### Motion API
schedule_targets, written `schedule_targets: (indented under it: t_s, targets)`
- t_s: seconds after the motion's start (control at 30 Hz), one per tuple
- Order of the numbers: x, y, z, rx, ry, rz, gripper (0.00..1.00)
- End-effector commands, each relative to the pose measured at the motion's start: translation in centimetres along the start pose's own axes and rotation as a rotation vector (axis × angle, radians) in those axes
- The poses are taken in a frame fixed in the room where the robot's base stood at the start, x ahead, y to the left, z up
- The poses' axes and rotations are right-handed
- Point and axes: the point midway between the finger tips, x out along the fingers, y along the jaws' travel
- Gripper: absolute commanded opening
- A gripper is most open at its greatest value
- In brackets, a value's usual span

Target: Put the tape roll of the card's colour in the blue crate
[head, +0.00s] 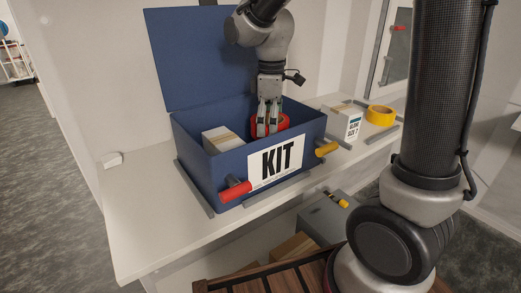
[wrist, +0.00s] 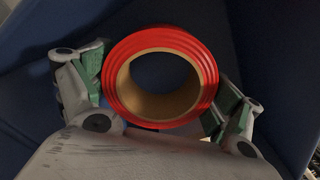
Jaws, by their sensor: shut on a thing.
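The blue crate (head: 208,178) stands on the white bench with its lid (head: 195,60) raised at the back and a white KIT label on its front. My gripper (head: 267,131) reaches down into the crate and is shut on a red tape roll (head: 284,122). In the wrist view the red tape roll (wrist: 207,72) sits between the two green-padded fingers, its cardboard core visible, with blue walls around. Whether the roll touches the crate floor is hidden. A yellow tape roll (head: 381,115) lies on the bench to the right. I cannot make out a colour card.
A pale box (head: 221,139) sits inside the crate at left. The bench's left front (head: 145,225) is clear.

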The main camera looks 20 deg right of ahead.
Motion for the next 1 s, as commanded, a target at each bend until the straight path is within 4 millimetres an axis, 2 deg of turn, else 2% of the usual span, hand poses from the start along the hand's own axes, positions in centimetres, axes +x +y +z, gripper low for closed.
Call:
schedule_targets:
  t_s: [0.1, 0.43, 0.87, 0.9, 1.0]
  targets:
    - [2.0, 0.0, 0.0, 0.000, -0.002, -0.001, 0.65]
    - [6.1, 0.0, 0.0, 0.000, -0.001, -0.001, 0.65]
    - [6.9, 0.0, 0.0, 0.000, 0.001, 0.001, 0.65]
    - [6.8, 0.0, 0.0, 0.000, 0.001, 0.001, 0.99]
    - [6.8, 0.0, 0.0, 0.000, 0.001, 0.001, 1.00]
